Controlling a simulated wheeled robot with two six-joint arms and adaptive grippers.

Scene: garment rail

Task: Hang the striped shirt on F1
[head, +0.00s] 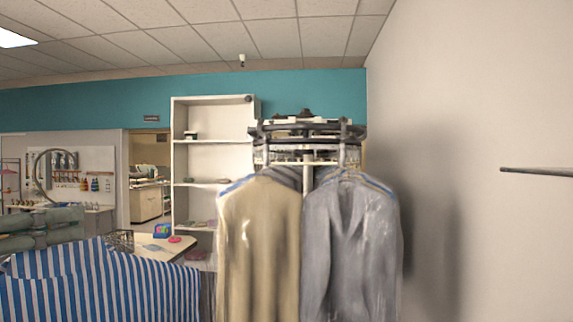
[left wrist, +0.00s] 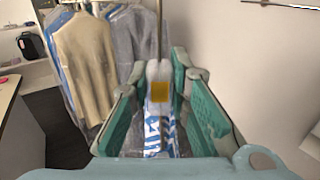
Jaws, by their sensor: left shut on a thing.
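The blue-and-white striped shirt (head: 100,285) hangs at the lower left of the head view, partly cut off by the frame. My left gripper, whose arm comes in from the left, is at the shirt's top (head: 42,228). In the left wrist view my left gripper (left wrist: 160,80) is shut on the top of the shirt's hanger, with a thin upright rod and a yellow patch between its teal pads. Striped cloth (left wrist: 158,130) shows below. A dark rod (head: 535,171) sticks out at the right by the wall. No F1 label is readable. My right gripper is not in view.
A dark round rail (head: 305,131) in the middle holds a beige garment (head: 258,250) and a grey garment (head: 350,245) in clear covers. White shelves (head: 208,155) stand behind. A table (head: 150,245) is at the left. The space before the right wall is clear.

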